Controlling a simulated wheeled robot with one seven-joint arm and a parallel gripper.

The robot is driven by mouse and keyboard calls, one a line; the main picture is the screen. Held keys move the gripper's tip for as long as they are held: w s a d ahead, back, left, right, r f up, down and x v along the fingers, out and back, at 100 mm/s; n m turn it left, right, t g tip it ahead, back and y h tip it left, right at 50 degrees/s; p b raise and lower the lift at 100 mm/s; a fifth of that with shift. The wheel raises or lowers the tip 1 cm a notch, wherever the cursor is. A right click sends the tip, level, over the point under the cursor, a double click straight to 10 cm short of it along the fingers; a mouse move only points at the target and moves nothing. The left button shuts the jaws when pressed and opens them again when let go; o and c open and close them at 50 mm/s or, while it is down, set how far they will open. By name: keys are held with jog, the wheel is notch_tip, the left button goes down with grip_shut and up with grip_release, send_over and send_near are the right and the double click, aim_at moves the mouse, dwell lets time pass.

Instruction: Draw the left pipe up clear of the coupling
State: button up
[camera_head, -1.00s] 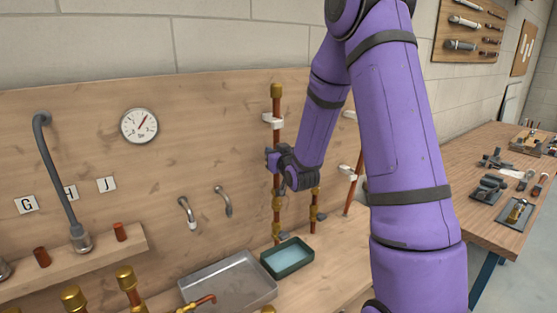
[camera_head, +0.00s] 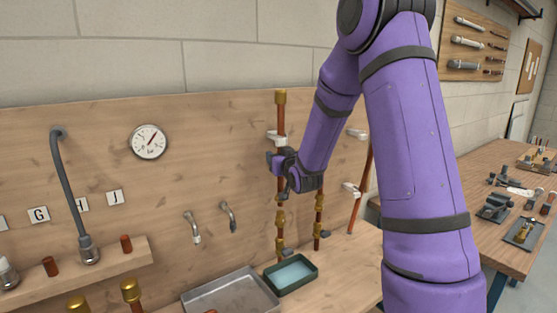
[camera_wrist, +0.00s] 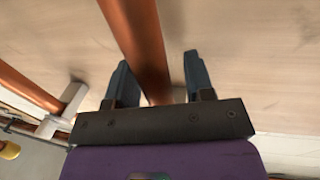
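The left pipe (camera_head: 281,120) is an upright copper tube with a brass cap on top, in front of the wooden back panel. My gripper (camera_head: 279,160) is on it just below a white clip (camera_head: 277,138). In the wrist view the pipe (camera_wrist: 138,40) runs between the two dark fingers (camera_wrist: 157,65); a gap shows beside the right finger, but the pipe rises with my gripper. I cannot tell whether the pipe's lower end is still inside the coupling.
A second copper pipe (camera_head: 319,215) stands close to the right, and a slanted pipe (camera_head: 363,185) beyond it. A green tray of water (camera_head: 291,288) and a metal tray (camera_head: 215,297) sit below. A gauge (camera_head: 149,141) hangs on the panel.

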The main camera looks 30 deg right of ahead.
jog(key=shift+s+f, duration=0.1)
jog(key=shift+s, duration=0.05)
jog(key=s+a, duration=0.1)
jog(key=s, duration=0.9)
jog(key=shift+s+a, duration=0.25)
jog(key=shift+a, duration=0.1)
jog(key=shift+a, duration=0.1)
jog(key=s+a+r+g+y, duration=0.1)
jog(key=s+a+r+g, duration=0.5)
jog(key=s+a, duration=0.25)
jog(key=s+a+r+n+g+y, duration=0.1)
jog(key=s+a+g, duration=0.1)
jog(key=s, duration=0.8)
jog(key=s+a+r+g, duration=0.1)
jog(key=s+a+g, duration=0.2)
jog(key=s, duration=0.7)
jog(key=shift+s+a+r+n+g+y, duration=0.2)
jog(key=shift+s+r+n+g+y, duration=0.15)
jog(key=shift+g, duration=0.45)
jog(key=shift+w, duration=0.1)
